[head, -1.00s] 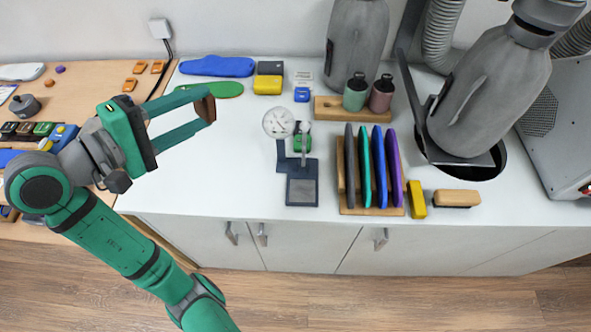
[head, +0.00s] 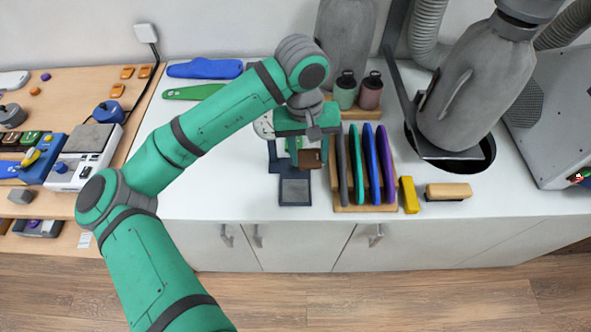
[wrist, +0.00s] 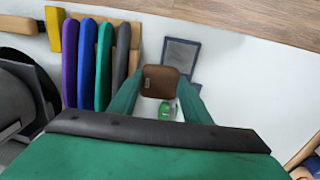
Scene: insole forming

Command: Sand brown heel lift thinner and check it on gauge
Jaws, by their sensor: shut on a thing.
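My gripper (head: 309,152) is shut on the brown heel lift (head: 310,158), which also shows between the two green fingers in the wrist view (wrist: 160,82). The lift is a small brown block with a small label mark on its face. I hold it over or close to the dark blue gauge (head: 295,191), just behind its grey square pad. In the wrist view the gauge's pad (wrist: 181,54) lies just beyond the lift. The gauge's round white dial is mostly hidden by my arm in the head view. I cannot tell whether the lift touches the gauge.
A wooden rack (head: 366,208) with several upright insoles stands close to the right of my gripper. A yellow block (head: 409,195) and a brush (head: 448,191) lie further right. The grey sanding machine (head: 462,90) stands behind them. The counter left of the gauge is clear.

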